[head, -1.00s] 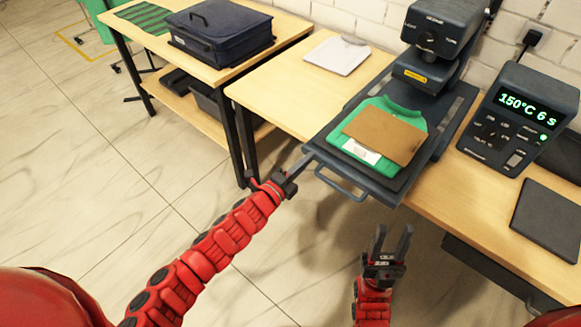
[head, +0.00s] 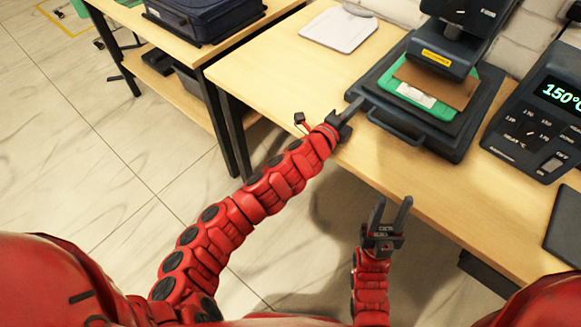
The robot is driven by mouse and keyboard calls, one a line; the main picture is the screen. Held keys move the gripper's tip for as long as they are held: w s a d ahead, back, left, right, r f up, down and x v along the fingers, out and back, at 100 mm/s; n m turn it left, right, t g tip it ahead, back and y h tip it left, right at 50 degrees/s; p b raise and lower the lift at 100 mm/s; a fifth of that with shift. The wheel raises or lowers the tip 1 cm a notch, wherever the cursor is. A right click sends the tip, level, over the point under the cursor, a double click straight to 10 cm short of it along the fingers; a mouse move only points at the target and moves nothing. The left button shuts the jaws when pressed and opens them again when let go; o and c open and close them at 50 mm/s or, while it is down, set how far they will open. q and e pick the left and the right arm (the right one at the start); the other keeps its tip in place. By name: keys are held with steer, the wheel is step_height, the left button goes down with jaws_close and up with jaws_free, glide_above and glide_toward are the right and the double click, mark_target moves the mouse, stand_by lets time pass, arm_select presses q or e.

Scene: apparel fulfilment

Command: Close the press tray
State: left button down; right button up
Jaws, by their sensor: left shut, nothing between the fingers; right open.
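The press tray (head: 452,143) is a dark plate with a loop handle (head: 396,128) at its front. It sits back on the press base, with its rear part beneath the press head (head: 442,53). On it lie a green garment (head: 407,91), a brown sheet (head: 436,84) and a small white label (head: 414,97). The press head hides the rear of the garment. My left gripper (head: 353,107) is shut and empty, its tip at the tray's front left corner by the handle. My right gripper (head: 391,213) is open and empty, below the table's front edge.
A control box (head: 541,120) with a green display stands right of the press, with a dark pad (head: 567,226) in front of it. A white board (head: 339,27) lies to the left. A dark blue bag (head: 203,18) sits on another table.

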arm_select(q)
steer(key=shift+w+d+r, duration=0.1)
steer(key=shift+w+d, duration=0.25)
steer(key=shift+w, duration=0.05)
steer(key=shift+r, duration=0.3)
